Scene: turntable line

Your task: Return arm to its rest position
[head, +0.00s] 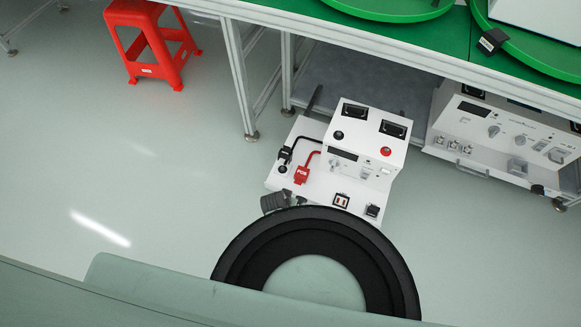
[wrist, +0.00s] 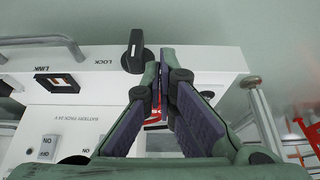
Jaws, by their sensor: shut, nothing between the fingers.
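My gripper (wrist: 164,82) shows in the wrist view with its two green-and-dark fingers together at the tips and nothing between them. It is in front of a white panel (wrist: 70,108) with upside-down labels, including "LINK" and "LOCK". A black knob (wrist: 136,52) is just above and left of the fingertips. The fingers partly hide the panel and a small red part behind them. I cannot tell whether the fingertips touch the panel. I cannot make out the gripper clearly in the head view.
A white battery unit (head: 365,155) with red and black plugs stands by the green-topped table (head: 290,8). A second white unit (head: 500,135) is under the table. A red stool (head: 150,40) stands at upper left. Floor at left is clear.

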